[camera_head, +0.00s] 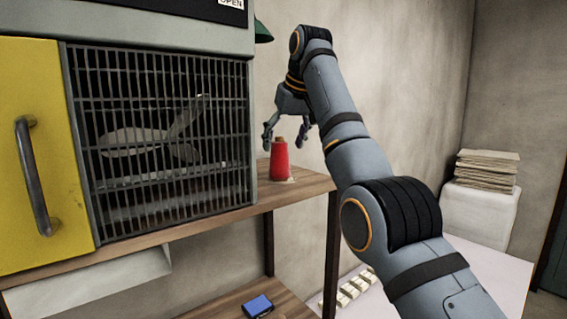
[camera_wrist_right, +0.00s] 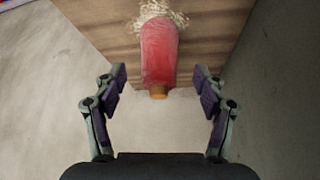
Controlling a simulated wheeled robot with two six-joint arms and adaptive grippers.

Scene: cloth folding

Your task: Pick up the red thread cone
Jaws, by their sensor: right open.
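The red thread cone (camera_head: 280,160) stands upright on the right end of the wooden shelf (camera_head: 300,190), beside the grille cabinet. Its tan tip points up. My right gripper (camera_head: 286,132) is open just above the cone, with its fingers apart around the tip in the head view. In the right wrist view the cone (camera_wrist_right: 159,55) lies ahead between the open fingers of the right gripper (camera_wrist_right: 158,88). No finger clearly touches it there. Pale stringy material (camera_wrist_right: 160,15) lies around the cone's base. My left gripper is not in view.
The grille cabinet (camera_head: 160,130) with a yellow door (camera_head: 35,150) stands left of the cone. The shelf's right edge is close to the cone. A blue object (camera_head: 257,306) lies on a lower shelf. A paper stack (camera_head: 486,168) sits on a white block at right.

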